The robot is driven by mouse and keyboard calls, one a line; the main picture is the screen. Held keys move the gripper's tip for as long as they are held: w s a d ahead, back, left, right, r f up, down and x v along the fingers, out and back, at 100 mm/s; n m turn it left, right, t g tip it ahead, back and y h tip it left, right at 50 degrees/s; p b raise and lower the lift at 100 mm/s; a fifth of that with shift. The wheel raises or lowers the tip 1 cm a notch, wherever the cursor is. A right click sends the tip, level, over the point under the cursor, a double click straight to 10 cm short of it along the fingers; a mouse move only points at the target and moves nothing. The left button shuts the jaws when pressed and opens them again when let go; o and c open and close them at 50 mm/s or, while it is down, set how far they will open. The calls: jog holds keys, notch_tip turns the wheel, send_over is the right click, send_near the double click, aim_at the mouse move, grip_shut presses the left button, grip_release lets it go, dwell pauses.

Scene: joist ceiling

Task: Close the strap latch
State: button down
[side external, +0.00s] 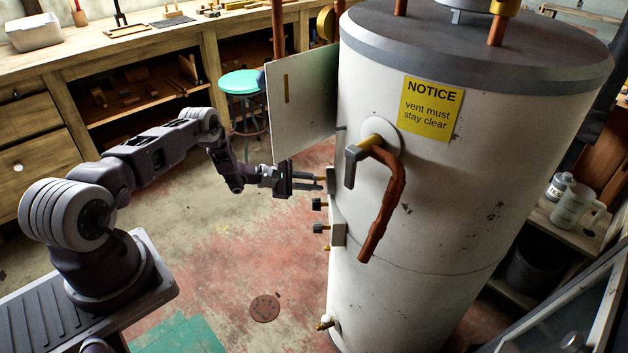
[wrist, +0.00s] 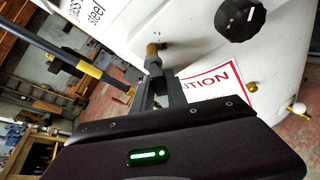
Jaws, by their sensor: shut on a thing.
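My gripper (side external: 316,182) is at the left side of the white tank (side external: 440,210), level with a small pale fitting (side external: 331,181). In the wrist view my gripper (wrist: 160,84) has its fingers close together on a small dark and brass fitting (wrist: 152,50) that stands out from the white surface. The fingertips partly hide this fitting. I cannot make out a strap or tell whether the fitting belongs to the strap latch.
An open white panel (side external: 303,105) stands out above my gripper. A copper pipe (side external: 385,205) with a grey handle projects from the tank front. A yellow notice (side external: 431,108) is above it. A teal stool (side external: 240,84) and workbench stand behind. Floor below my gripper is clear.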

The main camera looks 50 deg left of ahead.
jog(key=n+g+h, duration=0.1)
jog(key=n, duration=0.1)
jog(key=s+d+n, duration=0.1)
jog(key=shift+d+f+n+g+h, duration=0.1)
jog(key=shift+f+n+g+h, duration=0.1)
jog(key=shift+n+g+h, duration=0.2)
jog(key=shift+s, duration=0.1)
dwell(0.4)
jog(key=shift+d, duration=0.1)
jog(key=c, duration=1.3)
grip_release()
jog(key=v, duration=0.7)
